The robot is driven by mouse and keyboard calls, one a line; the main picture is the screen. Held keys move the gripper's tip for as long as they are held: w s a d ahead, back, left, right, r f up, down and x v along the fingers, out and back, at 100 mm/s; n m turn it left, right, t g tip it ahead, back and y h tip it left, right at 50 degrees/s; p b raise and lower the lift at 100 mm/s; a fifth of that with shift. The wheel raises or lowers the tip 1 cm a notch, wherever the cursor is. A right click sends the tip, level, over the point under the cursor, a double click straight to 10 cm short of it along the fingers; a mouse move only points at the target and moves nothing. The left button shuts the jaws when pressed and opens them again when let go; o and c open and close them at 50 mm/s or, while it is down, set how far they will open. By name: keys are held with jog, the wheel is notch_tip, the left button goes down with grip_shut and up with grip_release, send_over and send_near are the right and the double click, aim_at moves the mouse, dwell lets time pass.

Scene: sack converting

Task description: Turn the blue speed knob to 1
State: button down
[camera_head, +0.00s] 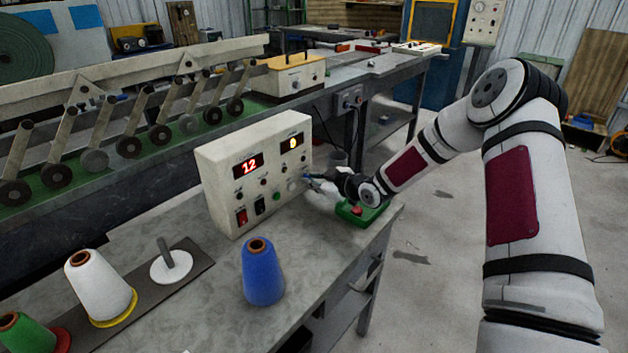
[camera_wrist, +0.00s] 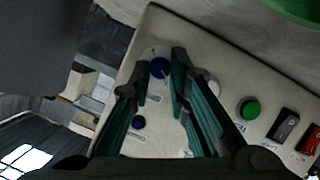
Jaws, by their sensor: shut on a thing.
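The left display (camera_head: 248,165) reads 12; the right display (camera_head: 292,142) shows a single digit that I cannot read surely. My gripper (camera_head: 310,179) reaches the right part of its front panel. In the wrist view, a round blue knob (camera_wrist: 158,68) sits between the two fingertips of my gripper (camera_wrist: 160,62), which is shut on it. The labels and the knob's pointer are too small to read.
A green button (camera_wrist: 249,108) and rocker switches (camera_wrist: 286,125) are beside the fingers on the panel. A green box with a red button (camera_head: 360,212) stands close under my wrist. A blue yarn cone (camera_head: 262,272) and a white cone (camera_head: 98,285) stand on the bench in front.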

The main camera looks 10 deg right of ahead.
jog(key=n, duration=0.1)
jog(key=n+t+b, duration=0.1)
jog(key=n+h+b, duration=0.1)
jog(key=shift+a+f+t, duration=0.2)
jog(key=shift+f+t, duration=0.05)
jog(key=shift+t, duration=0.05)
jog(key=shift+s+n+t+h+b, duration=0.15)
jog(key=shift+n+t+h+b, duration=0.35)
jog(key=shift+n+b, duration=0.8)
jog(key=c, duration=1.5)
grip_release()
jog(key=v, duration=1.2)
jog(key=shift+s+f, duration=0.1)
jog(key=shift+f, duration=0.1)
